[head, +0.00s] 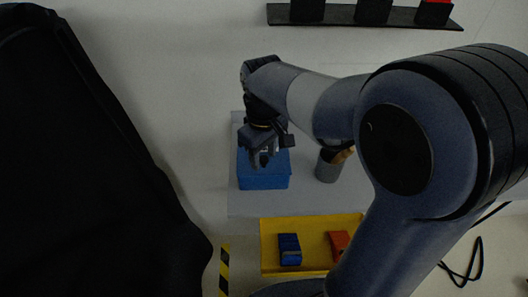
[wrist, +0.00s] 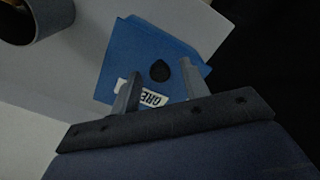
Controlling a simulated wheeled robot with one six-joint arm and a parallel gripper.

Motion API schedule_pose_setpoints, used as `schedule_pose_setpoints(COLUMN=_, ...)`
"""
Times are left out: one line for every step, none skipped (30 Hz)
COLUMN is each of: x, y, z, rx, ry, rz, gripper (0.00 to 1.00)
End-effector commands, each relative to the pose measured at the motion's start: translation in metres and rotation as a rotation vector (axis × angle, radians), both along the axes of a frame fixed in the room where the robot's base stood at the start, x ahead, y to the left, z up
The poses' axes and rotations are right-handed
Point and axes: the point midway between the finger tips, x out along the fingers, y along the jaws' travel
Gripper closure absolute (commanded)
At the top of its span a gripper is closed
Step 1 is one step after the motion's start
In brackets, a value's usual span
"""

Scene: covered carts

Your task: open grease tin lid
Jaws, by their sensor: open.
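The grease tin (head: 264,179) is a blue box on a pale grey surface in the head view. In the wrist view the blue tin (wrist: 135,45) shows its top, with a dark knob (wrist: 160,70) and a white label with black letters, partly hidden by a finger. The lid looks closed. My gripper (head: 262,160) is over the tin, pointing down. In the wrist view my gripper (wrist: 163,85) is open, with its fingers on either side of the label and the knob just beyond the fingertips. I cannot tell whether the fingers touch the tin.
A grey cylindrical container (head: 328,167) with a brownish inside stands right of the tin. A yellow tray (head: 312,262) in front holds a blue item (head: 289,249) and an orange-red item (head: 339,243). A black cover (head: 85,170) hangs at left. A dark shelf (head: 345,15) is at the back.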

Motion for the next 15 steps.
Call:
schedule_pose_setpoints(x=-0.0002, y=-0.0001, z=-0.0007, rx=0.0, ry=0.0, rz=0.0, gripper=0.57)
schedule_pose_setpoints(x=-0.0001, y=-0.0001, z=-0.0008, rx=0.0, ry=0.0, rz=0.0, gripper=0.57)
schedule_pose_setpoints(x=-0.0001, y=-0.0001, z=-0.0009, rx=0.0, ry=0.0, rz=0.0, gripper=0.57)
schedule_pose_setpoints(x=0.0, y=0.0, z=-0.0008, rx=0.0, ry=0.0, rz=0.0, gripper=0.57)
schedule_pose_setpoints(x=0.0, y=0.0, z=-0.0008, rx=0.0, ry=0.0, rz=0.0, gripper=0.57)
schedule_pose_setpoints(x=0.0, y=0.0, z=-0.0008, rx=0.0, ry=0.0, rz=0.0, gripper=0.57)
schedule_pose_setpoints(x=0.0, y=0.0, z=-0.0007, rx=0.0, ry=0.0, rz=0.0, gripper=0.57)
schedule_pose_setpoints(x=0.0, y=0.0, z=-0.0007, rx=0.0, ry=0.0, rz=0.0, gripper=0.59)
schedule_pose_setpoints(x=0.0, y=0.0, z=-0.0007, rx=0.0, ry=0.0, rz=0.0, gripper=0.62)
schedule_pose_setpoints(x=0.0, y=0.0, z=-0.0007, rx=0.0, ry=0.0, rz=0.0, gripper=0.64)
schedule_pose_setpoints(x=0.0, y=0.0, z=-0.0007, rx=0.0, ry=0.0, rz=0.0, gripper=0.67)
schedule_pose_setpoints(x=0.0, y=0.0, z=-0.0007, rx=0.0, ry=0.0, rz=0.0, gripper=0.7)
schedule_pose_setpoints(x=0.0, y=0.0, z=-0.0006, rx=0.0, ry=0.0, rz=0.0, gripper=0.72)
schedule_pose_setpoints(x=0.0, y=0.0, z=-0.0006, rx=0.0, ry=0.0, rz=0.0, gripper=0.75)
schedule_pose_setpoints(x=0.0, y=0.0, z=-0.0006, rx=0.0, ry=0.0, rz=0.0, gripper=0.78)
